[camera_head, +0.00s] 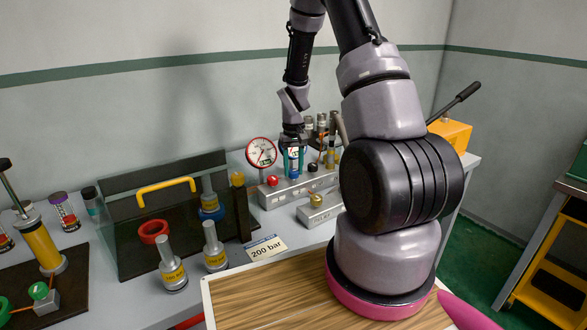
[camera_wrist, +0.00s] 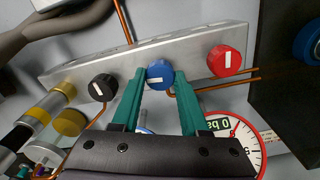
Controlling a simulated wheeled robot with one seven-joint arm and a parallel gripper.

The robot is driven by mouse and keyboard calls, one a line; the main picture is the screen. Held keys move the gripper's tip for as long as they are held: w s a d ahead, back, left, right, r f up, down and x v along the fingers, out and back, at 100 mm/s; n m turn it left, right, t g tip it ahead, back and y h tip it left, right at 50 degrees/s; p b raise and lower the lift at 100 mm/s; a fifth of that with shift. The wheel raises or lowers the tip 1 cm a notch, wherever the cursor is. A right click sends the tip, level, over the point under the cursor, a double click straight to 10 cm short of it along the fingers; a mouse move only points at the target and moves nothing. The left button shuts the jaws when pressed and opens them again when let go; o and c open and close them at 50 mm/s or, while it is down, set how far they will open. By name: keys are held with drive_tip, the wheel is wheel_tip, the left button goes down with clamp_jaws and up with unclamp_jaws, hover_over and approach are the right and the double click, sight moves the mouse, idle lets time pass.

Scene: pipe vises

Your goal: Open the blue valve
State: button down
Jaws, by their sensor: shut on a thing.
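The blue valve (camera_wrist: 159,76) is a round knob with a white line mark on a grey metal manifold (camera_wrist: 85,67). It is the middle knob, between a black knob (camera_wrist: 102,88) and a red knob (camera_wrist: 224,60). My gripper (camera_wrist: 161,80) has its two teal fingers on either side of the blue knob and is shut on it. In the head view, my gripper (camera_head: 293,162) reaches down to the manifold (camera_head: 288,192) at the back of the bench.
A pressure gauge (camera_head: 261,152) stands close left of my gripper. Cylinders (camera_head: 329,150) and copper tubes stand close on the right. A small block with a brass knob (camera_head: 317,201) sits in front. A clear guard with a yellow handle (camera_head: 166,189) and a "200 bar" sign (camera_head: 265,247) are left.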

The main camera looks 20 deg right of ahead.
idle(0.4)
drive_tip(key=shift+c, duration=2.1)
unclamp_jaws()
wheel_tip(320, 180, up, 11)
wheel_tip(320, 180, up, 10)
drive_tip(key=f+t, duration=0.1)
drive_tip(key=t, duration=0.1)
hover_over(293, 171)
drive_tip(key=s+a, duration=0.2)
drive_tip(key=s, duration=0.1)
drive_tip(key=s+a+r+m+t, duration=0.1)
drive_tip(key=s+a+r+t, duration=0.1)
drive_tip(key=s+r, duration=0.6)
drive_tip(key=s+a+r+m+t+y, duration=0.1)
drive_tip(key=s+a+r+t+y, duration=0.1)
drive_tip(key=s+r, duration=0.6)
drive_tip(key=s+a+t, duration=0.1)
drive_tip(key=s+a, duration=0.1)
drive_tip(key=s, duration=0.3)
drive_tip(key=shift+r+m, duration=0.3)
drive_tip(key=shift+r, duration=0.1)
